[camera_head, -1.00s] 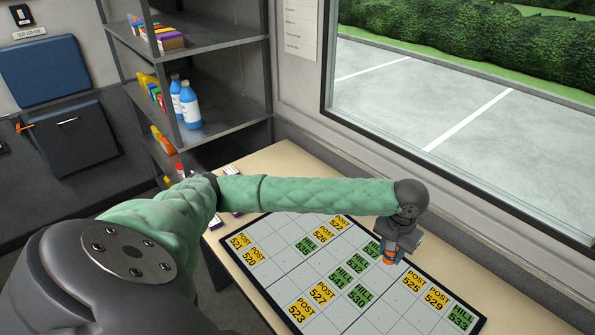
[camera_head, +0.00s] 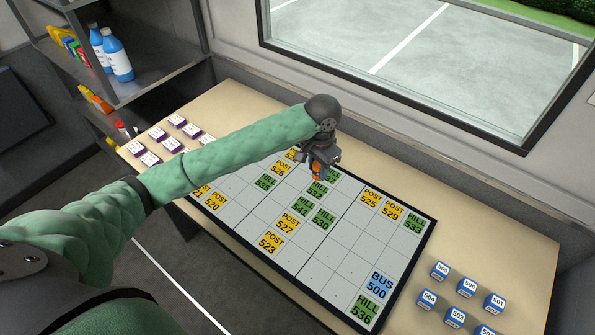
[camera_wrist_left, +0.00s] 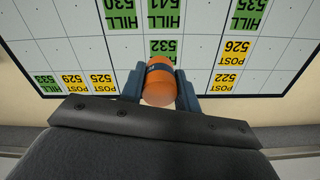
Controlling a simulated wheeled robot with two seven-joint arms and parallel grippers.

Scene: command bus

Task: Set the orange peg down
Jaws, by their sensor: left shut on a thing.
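The orange peg (camera_wrist_left: 159,84) is a short rounded cylinder with a dark band, seen between the two blue-grey fingers in the left wrist view. My left gripper (camera_head: 318,168) is shut on it, over the far edge of the board in the head view. The peg (camera_head: 317,172) shows there only as a small orange patch. The white gridded board (camera_head: 345,255) lies on the table with yellow POST and green HILL tiles on it. Whether the peg touches the board is hidden. My right gripper is not in view.
Blue numbered blocks (camera_head: 440,270) stand on the table at the right. White and purple blocks (camera_head: 158,133) stand at its left. A shelf with blue bottles (camera_head: 115,55) is at the upper left. The tan tabletop (camera_head: 450,190) behind the board is clear.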

